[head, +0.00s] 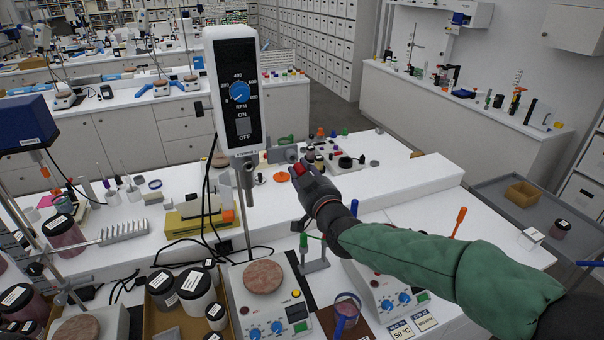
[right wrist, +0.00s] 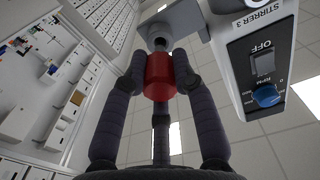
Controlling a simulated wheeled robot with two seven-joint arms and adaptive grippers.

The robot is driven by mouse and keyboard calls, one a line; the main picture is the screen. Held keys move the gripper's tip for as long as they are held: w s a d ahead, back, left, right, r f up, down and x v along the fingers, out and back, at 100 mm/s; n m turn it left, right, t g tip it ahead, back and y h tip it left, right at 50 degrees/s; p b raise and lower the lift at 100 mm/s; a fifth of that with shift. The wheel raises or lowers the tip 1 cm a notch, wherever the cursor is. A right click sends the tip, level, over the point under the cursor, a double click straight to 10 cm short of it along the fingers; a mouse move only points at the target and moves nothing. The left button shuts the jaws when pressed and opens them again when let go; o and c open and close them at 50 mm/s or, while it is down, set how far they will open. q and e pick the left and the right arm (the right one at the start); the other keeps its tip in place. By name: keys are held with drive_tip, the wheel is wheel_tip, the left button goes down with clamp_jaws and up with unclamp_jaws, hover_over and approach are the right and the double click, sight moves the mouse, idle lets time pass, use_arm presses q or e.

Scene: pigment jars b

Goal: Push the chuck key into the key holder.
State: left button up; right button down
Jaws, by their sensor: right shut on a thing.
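My right gripper (head: 304,176) reaches in from the right beside the stirrer head. It is shut on a red piece, which I take to be the chuck key's handle (head: 301,168). In the right wrist view the red chuck key (right wrist: 158,76) sits between the dark fingers of my right gripper (right wrist: 159,80). Its far end points at a grey bracket (right wrist: 178,27) beside the stirrer head; this looks like the key holder (head: 281,155). The key's tip is hidden, so I cannot tell how deep it sits. My left gripper is not in view.
The stirrer head (head: 237,90) stands close to the left of my right gripper. Below are hotplates, one with a brown disc (head: 264,276), a blue-handled mug (head: 346,314) and several pigment jars (head: 196,287). An orange-handled tool (head: 460,217) stands right of my forearm.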

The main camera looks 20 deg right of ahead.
sight(298, 166)
idle(0.8)
drive_tip(key=shift+w+d+b, duration=0.1)
drive_tip(key=shift+w+b, duration=0.45)
drive_tip(key=shift+w, duration=1)
drive_tip(key=c, duration=0.9)
unclamp_jaws()
drive_tip(key=s, duration=1.2)
drive_tip(key=shift+a, duration=0.35)
